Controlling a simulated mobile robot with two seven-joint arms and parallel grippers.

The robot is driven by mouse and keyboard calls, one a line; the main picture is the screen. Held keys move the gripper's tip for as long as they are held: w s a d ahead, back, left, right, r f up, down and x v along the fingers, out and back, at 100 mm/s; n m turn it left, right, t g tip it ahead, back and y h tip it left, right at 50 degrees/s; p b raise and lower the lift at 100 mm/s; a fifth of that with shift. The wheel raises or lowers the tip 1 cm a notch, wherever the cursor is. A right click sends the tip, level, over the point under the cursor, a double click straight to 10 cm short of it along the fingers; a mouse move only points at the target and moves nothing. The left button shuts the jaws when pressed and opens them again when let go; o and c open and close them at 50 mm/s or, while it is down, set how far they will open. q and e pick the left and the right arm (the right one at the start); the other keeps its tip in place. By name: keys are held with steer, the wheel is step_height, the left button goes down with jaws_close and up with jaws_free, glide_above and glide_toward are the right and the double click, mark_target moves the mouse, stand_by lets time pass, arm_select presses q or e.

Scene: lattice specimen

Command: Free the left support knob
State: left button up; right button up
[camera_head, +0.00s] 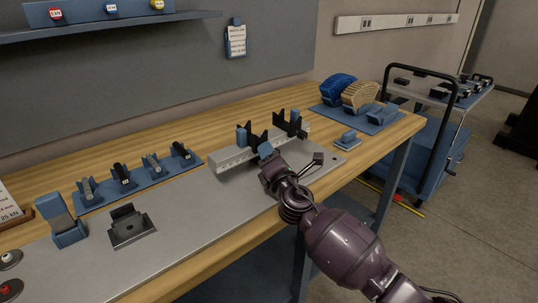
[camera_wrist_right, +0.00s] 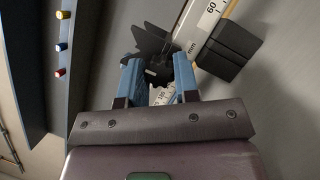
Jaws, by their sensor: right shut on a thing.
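A light grey rail fixture (camera_head: 232,160) stands on the bench. It carries a left black support (camera_head: 256,139) and a right black support (camera_head: 282,123), with blue blocks beside them. My right gripper (camera_head: 266,152) is at the front of the rail, just below the left support. In the right wrist view its blue fingers (camera_wrist_right: 158,78) are shut on a dark toothed knob (camera_wrist_right: 157,76), the left support knob. The knob is mostly hidden by the gripper in the head view. A black support plate (camera_wrist_right: 150,40) shows behind it. My left gripper is not in view.
A scale marked in mm (camera_wrist_right: 205,22) runs along the rail beside a black block (camera_wrist_right: 229,50). A blue rack of tools (camera_head: 140,182) and a black-topped stand (camera_head: 130,225) lie to the left. A blue mat with curved pieces (camera_head: 375,122) lies to the right.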

steer(key=o, duration=0.9)
steer(key=shift+o, duration=0.2)
steer(key=shift+s, duration=0.1)
steer(key=p+v, duration=0.1)
steer(key=v, duration=0.9)
steer(key=shift+s+d, duration=0.1)
steer(key=shift+s, duration=0.2)
